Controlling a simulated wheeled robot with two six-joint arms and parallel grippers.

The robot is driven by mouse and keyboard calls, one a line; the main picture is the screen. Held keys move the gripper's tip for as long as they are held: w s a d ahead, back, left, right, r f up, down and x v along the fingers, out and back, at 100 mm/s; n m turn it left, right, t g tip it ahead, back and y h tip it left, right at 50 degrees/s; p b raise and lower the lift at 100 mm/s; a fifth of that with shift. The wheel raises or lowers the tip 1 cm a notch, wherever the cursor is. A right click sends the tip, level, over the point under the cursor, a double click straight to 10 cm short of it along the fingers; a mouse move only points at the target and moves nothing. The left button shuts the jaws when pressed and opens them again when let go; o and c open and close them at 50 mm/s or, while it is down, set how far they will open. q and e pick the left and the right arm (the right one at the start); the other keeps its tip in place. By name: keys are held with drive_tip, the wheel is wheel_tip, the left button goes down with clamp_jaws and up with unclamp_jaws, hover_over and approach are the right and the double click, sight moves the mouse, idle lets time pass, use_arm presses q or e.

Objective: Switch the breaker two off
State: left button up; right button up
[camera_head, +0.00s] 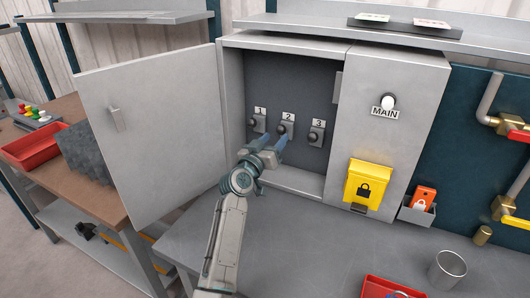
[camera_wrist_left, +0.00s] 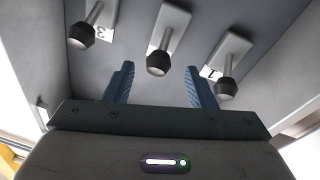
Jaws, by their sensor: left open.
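The open grey cabinet (camera_head: 234,90) holds three breakers with dark-knobbed levers, labelled 1, 2 and 3. Breaker two (camera_head: 287,129) is the middle one; its knob also shows in the left wrist view (camera_wrist_left: 157,63). Breaker one (camera_head: 258,121) and breaker three (camera_head: 317,133) stand either side. My left gripper (camera_head: 271,141) is open and empty, with blue fingers pointing into the cabinet. In the left wrist view, breaker two's knob lies between the two fingertips in the picture; I cannot tell whether it is within their reach. My right gripper is not in view.
The cabinet door (camera_head: 155,130) stands open at left. Right of the breakers are the MAIN switch (camera_head: 388,102), a yellow lock box (camera_head: 367,184) and an orange padlock (camera_head: 424,197). A metal cup (camera_head: 447,268) and red tray (camera_head: 385,288) stand on the grey bench (camera_head: 300,250).

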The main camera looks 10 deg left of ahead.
use_arm(q)
drive_tip(key=b+v, duration=0.1)
drive_tip(key=v, duration=0.5)
drive_tip(key=shift+w, duration=0.1)
